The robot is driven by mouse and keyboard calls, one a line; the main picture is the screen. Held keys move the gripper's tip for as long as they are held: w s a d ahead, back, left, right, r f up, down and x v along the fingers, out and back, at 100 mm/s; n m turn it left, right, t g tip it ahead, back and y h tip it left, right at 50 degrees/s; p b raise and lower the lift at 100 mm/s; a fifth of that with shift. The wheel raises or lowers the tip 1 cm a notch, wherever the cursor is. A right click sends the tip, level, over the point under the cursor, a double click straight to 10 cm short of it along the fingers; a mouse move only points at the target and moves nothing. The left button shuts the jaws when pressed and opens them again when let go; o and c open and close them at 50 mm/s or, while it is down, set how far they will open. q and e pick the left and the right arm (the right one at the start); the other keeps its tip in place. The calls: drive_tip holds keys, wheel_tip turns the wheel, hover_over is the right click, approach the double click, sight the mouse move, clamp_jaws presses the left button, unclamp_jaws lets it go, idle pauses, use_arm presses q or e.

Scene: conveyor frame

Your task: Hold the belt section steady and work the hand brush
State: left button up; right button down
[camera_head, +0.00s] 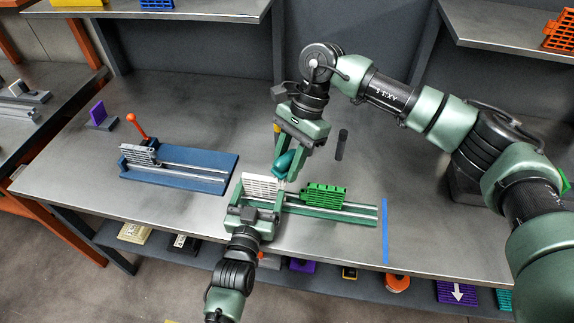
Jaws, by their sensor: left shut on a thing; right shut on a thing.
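A white gridded belt section (262,185) stands at the left end of the green rail fixture (362,213). My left gripper (260,198) reaches up from the bottom and is shut on the belt section, its fingers on either side. A teal hand brush (284,163) is in my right gripper (288,165), which comes down from above and is shut on it. The brush's lower end is close to the belt section's upper right edge; I cannot tell if they touch. The bristles are mostly hidden.
A green slatted block (325,194) sits on the rail right of the belt section. A blue fixture (205,177) with a red-knobbed lever (137,125) stands at left. A dark cylinder (342,144) lies behind. Blue tape (385,230) marks the bench at right. Shelves overhang the back.

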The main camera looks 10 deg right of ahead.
use_arm(q)
drive_tip(key=o, duration=1.8)
